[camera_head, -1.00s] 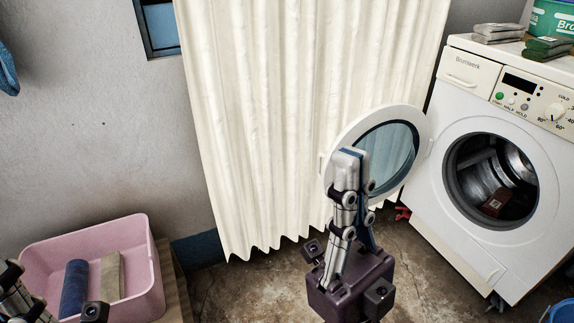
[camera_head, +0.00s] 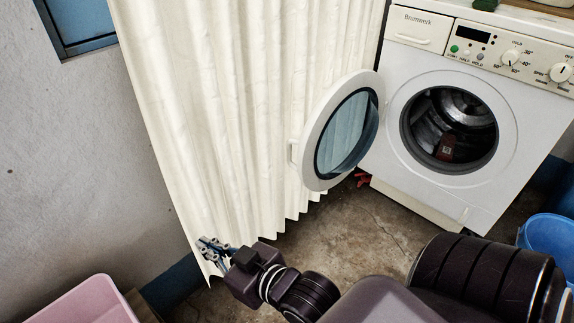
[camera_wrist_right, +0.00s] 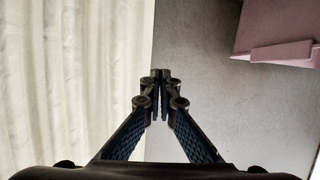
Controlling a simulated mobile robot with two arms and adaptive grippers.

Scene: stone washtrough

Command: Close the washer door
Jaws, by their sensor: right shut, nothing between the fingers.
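The white washer (camera_head: 480,110) stands at the right of the head view. Its round door (camera_head: 345,130), a white ring with blue glass, stands wide open, swung out to the left of the drum opening (camera_head: 450,130). A dark red item with a pale label lies inside the drum. My right gripper (camera_head: 208,248) is shut and empty, low in front of the curtain, left of and below the door and apart from it. It also shows in the right wrist view (camera_wrist_right: 161,75), fingertips together. My left gripper is not in view.
A pleated cream curtain (camera_head: 230,120) hangs behind the door and beside my right gripper. A pink tub (camera_head: 85,305) is at the lower left and a blue bucket (camera_head: 545,240) at the right. Bare concrete floor (camera_head: 340,230) lies below the door.

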